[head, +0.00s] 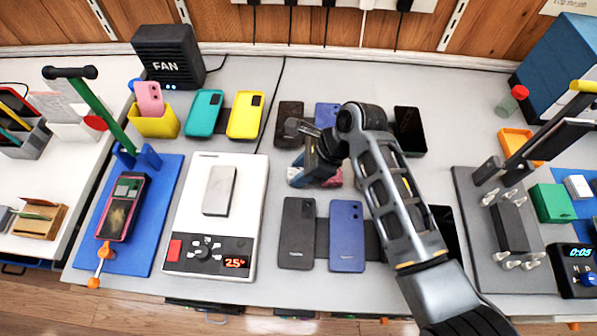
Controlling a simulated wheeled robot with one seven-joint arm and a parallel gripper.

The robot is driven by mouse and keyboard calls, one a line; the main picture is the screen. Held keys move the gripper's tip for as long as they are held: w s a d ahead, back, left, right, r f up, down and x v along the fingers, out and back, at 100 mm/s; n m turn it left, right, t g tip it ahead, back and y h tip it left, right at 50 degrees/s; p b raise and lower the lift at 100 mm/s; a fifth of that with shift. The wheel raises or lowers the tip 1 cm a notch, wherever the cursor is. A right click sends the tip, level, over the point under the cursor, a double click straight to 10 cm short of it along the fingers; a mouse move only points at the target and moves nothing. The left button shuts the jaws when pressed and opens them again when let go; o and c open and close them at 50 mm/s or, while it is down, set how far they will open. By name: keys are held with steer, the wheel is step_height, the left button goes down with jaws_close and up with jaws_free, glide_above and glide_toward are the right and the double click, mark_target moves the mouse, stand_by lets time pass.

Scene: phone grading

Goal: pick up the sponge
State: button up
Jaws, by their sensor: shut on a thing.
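My gripper (304,178) is low over the middle of the grey table, its dark wrist and body seen from above. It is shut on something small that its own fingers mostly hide. A pink patch (334,181) shows just right of the fingers, low by the table. It may be part of the sponge, but too little shows to be sure. I see no other clear sponge. Whether the held thing touches the table cannot be told.
Phones lie around my gripper: a black one (298,232) and a blue one (347,236) in front, a dark one (289,124) behind. A grey press (513,226) stands right. Bare table lies behind the phones.

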steer(key=shift+r, duration=0.55)
step_height(320, 180, up, 3)
steer(key=shift+f, duration=0.15)
steer(key=d+r, duration=0.7)
steer(key=d, duration=0.4)
steer(key=shift+s+d+b, duration=0.2)
steer(key=shift+d+b, duration=0.15)
steer(key=shift+b, duration=0.05)
steer(key=shift+r, duration=0.1)
steer(key=o, duration=0.4)
steer(key=c, duration=0.3)
steer(key=shift+c, duration=0.2)
